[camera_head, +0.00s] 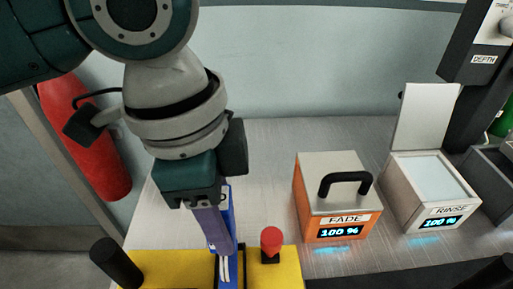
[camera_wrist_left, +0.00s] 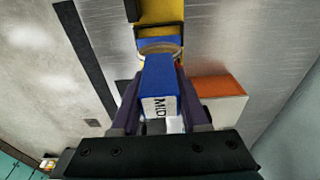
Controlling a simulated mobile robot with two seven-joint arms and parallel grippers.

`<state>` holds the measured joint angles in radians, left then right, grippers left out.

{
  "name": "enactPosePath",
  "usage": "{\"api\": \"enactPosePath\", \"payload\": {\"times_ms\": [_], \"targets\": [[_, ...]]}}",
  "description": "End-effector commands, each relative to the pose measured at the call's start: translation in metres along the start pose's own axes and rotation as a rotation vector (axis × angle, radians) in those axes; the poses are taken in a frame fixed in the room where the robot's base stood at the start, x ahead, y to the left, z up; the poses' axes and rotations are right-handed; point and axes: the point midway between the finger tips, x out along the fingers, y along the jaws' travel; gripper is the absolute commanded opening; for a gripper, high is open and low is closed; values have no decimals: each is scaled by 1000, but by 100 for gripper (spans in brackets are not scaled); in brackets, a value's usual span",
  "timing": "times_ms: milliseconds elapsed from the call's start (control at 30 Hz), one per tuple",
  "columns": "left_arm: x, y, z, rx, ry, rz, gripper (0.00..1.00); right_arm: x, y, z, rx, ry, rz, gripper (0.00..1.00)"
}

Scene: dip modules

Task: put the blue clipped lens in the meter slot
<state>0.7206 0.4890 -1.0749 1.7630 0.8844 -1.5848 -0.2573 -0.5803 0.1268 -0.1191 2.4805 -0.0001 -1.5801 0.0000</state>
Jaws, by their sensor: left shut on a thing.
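The blue clipped lens (camera_head: 227,262) is a blue block held between my left gripper's purple fingers (camera_head: 218,240). In the left wrist view the blue block (camera_wrist_left: 160,84) carries partly readable lettering and sits between both fingers (camera_wrist_left: 160,105). A pale round rim (camera_wrist_left: 160,47) shows at its far end. The yellow meter (camera_head: 175,270) lies under the gripper at the bottom of the head view, with a dark slot around its middle. The lens's lower end is at this slot; I cannot tell how deep it is. My right gripper is not in view.
A red knob (camera_head: 271,240) stands on the meter just right of the gripper. A black cylinder (camera_head: 117,263) rises at its left. The orange FADE box (camera_head: 300,196) and the open RINSE box (camera_head: 400,190) stand to the right. Clear table (camera_head: 265,150) lies behind.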

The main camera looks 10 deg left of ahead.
Motion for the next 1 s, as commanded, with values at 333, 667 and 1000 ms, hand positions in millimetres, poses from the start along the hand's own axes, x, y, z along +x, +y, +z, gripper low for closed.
{"api": "enactPosePath", "payload": {"times_ms": [333, 667, 1000], "targets": [[44, 1, 6, -2, -2, 2, 0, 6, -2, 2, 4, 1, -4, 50], [48, 0, 6, 0, 0, 0, 0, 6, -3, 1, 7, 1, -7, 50], [51, 0, 6, 0, 0, 0, 70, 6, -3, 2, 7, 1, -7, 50]]}}
